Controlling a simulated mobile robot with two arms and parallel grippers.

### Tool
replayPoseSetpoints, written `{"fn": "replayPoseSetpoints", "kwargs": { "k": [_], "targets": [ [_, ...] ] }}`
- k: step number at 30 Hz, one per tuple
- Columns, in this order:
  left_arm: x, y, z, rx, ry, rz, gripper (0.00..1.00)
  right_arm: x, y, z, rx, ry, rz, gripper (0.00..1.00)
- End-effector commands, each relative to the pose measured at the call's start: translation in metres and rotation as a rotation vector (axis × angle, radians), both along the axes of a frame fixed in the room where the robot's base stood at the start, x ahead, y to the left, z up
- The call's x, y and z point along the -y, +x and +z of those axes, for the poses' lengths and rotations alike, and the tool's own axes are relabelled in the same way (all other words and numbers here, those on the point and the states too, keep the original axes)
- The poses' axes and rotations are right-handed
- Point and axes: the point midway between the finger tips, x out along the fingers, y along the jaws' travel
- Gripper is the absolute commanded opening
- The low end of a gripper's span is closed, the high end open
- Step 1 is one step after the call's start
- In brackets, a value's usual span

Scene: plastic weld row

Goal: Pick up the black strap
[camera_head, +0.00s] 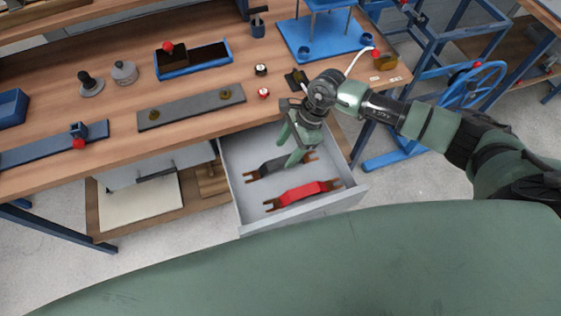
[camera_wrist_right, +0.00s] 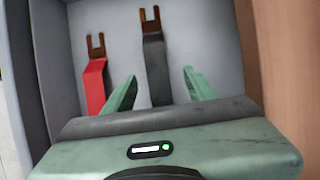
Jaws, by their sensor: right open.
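The black strap (camera_head: 269,167) lies in an open grey drawer (camera_head: 233,150), with brown forked ends. A red strap (camera_head: 303,192) with similar forked ends lies in front of it. My right gripper (camera_head: 291,150) is over the drawer by the black strap, its fingers apart. In the right wrist view, the black strap (camera_wrist_right: 155,65) runs up between the two green fingers of my right gripper (camera_wrist_right: 160,90), and its lower end is hidden behind the gripper body. The red strap (camera_wrist_right: 95,85) is left of the left finger there. My left gripper is not in view.
The drawer walls stand around both straps, and the wooden workbench (camera_head: 120,110) is above and behind. Red and white buttons (camera_head: 263,92) and a grey plate (camera_head: 190,106) are on the bench near the drawer. A blue handwheel (camera_head: 472,85) stands at the right.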

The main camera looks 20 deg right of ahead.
Motion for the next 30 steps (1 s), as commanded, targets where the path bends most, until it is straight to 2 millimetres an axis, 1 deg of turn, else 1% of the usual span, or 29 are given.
{"fn": "replayPoseSetpoints", "kwargs": {
  "k": [1,3,7,10,16,17,18,20,21,22,23,30],
  "targets": [
    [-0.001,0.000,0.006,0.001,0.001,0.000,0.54,-0.004,-0.004,-0.005,-0.006,0.001,0.000,0.56],
    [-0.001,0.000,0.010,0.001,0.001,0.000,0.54,-0.007,-0.005,-0.016,-0.006,0.001,-0.001,0.56],
    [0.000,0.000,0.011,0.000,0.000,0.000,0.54,-0.013,-0.005,-0.032,-0.004,0.002,-0.001,0.56],
    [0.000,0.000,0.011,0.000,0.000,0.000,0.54,-0.014,-0.005,-0.038,-0.003,0.000,-0.001,0.56],
    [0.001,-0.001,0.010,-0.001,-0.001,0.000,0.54,-0.014,-0.005,-0.038,-0.002,-0.001,0.000,0.56],
    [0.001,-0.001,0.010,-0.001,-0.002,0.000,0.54,-0.014,-0.005,-0.038,-0.002,-0.001,0.000,0.51],
    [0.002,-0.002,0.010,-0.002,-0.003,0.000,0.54,-0.014,-0.005,-0.038,-0.002,-0.001,0.000,0.40],
    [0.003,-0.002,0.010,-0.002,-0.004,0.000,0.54,-0.014,-0.005,-0.038,-0.003,-0.001,-0.001,0.23],
    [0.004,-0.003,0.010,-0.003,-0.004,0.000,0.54,-0.014,-0.005,-0.038,-0.002,-0.001,0.000,0.12],
    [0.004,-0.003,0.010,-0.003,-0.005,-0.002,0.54,-0.014,-0.005,-0.038,-0.003,0.000,-0.001,0.04],
    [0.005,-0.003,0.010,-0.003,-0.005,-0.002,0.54,-0.014,-0.005,-0.038,-0.003,0.000,-0.001,0.00],
    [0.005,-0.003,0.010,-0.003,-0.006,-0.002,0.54,-0.014,-0.004,-0.037,-0.001,0.000,-0.001,0.00]
  ]
}}
